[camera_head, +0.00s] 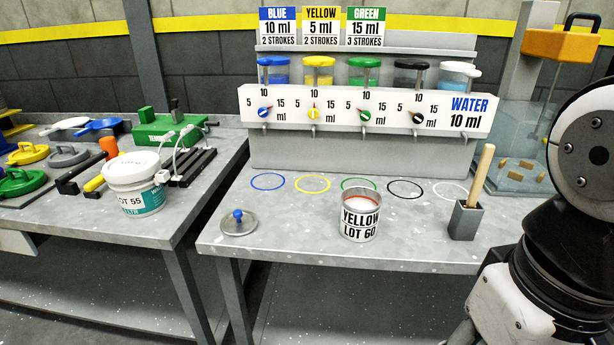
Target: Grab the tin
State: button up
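The tin (359,218) stands upright and open-topped near the front of the right table. Its label reads "YELLOW LOT 60", and a reddish inner rim shows at its top. It stands just in front of the green ring marked on the tabletop. My arm (570,200) shows at the right edge of the view, apart from the tin. My gripper is not in view.
A grey lid with a blue knob (239,222) lies left of the tin. A holder with a wooden stick (467,218) stands to its right. The dispenser (365,110) rises behind. A white pail (134,184) stands on the left table (190,211).

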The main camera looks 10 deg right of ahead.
aim_at(359, 215)
jog(key=i+j, duration=0.2)
jog(key=j, duration=0.15)
jog(key=i+j, duration=0.15)
jog(key=j, duration=0.2)
jog(key=i+j, duration=0.2)
jog(key=j, duration=0.2)
jog(key=k+j, duration=0.1)
jog(key=j, duration=0.35)
jog(key=k+j, duration=0.1)
jog(key=j, duration=0.3)
jog(key=i+j, duration=0.15)
jog(key=i+z, duration=0.05)
